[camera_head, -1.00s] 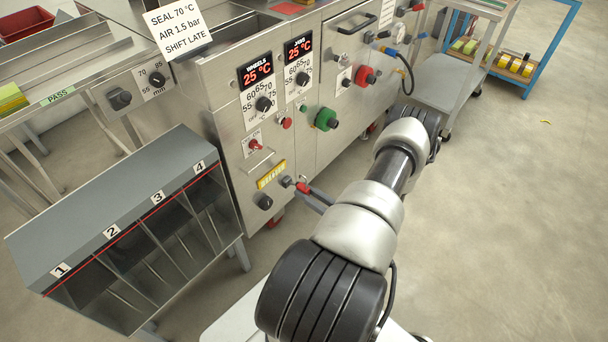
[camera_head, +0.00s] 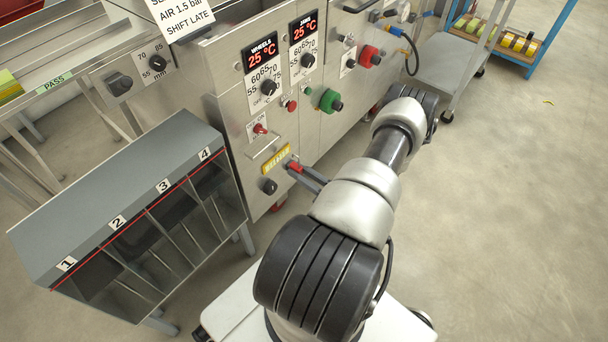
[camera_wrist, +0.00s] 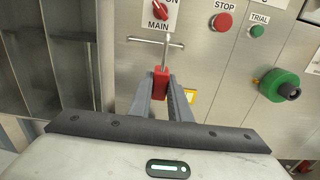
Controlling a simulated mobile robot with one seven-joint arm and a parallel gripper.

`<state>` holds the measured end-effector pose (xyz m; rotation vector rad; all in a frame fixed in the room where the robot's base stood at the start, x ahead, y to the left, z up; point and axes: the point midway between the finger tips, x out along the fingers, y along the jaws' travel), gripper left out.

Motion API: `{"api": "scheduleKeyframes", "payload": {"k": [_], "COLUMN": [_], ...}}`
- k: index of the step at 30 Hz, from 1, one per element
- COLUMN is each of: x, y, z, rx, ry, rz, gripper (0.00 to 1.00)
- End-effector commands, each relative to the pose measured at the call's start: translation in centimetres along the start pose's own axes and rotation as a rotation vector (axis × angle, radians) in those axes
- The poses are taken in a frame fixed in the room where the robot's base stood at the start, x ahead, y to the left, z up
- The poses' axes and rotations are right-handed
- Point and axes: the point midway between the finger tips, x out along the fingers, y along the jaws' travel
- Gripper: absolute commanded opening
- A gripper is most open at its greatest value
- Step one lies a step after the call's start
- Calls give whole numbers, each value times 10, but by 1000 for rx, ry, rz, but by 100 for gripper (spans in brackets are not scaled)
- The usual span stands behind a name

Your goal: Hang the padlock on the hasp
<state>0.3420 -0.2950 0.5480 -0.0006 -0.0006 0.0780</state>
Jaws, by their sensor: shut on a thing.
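A red padlock (camera_wrist: 160,82) is pinched between the two grey fingers of my gripper (camera_wrist: 166,90) in the wrist view. Its grey shackle points up and away toward the steel panel. In the head view the padlock (camera_head: 295,166) shows as a small red block at the tip of my gripper (camera_head: 303,172), right of a yellow label (camera_head: 276,160). A thin metal bar (camera_wrist: 143,41) sits on the panel beneath the red MAIN switch (camera_head: 260,129). The shackle overlaps the bar's right part in the wrist view; I cannot tell whether they touch. I cannot make out a distinct hasp.
A black knob (camera_head: 268,187) sits below the yellow label. A grey numbered bin rack (camera_head: 120,200) stands left of the panel. Open floor (camera_head: 500,210) lies to the right.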

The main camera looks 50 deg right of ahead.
Motion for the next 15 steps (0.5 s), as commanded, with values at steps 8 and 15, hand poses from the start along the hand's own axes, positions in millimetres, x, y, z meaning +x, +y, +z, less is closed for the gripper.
{"api": "scheduleKeyframes", "payload": {"k": [8, 15], "x": [23, 42], "y": [0, 0], "z": [0, 0], "rx": [0, 0], "ry": [-1, -1], "rz": [2, 1], "gripper": [0, 0]}}
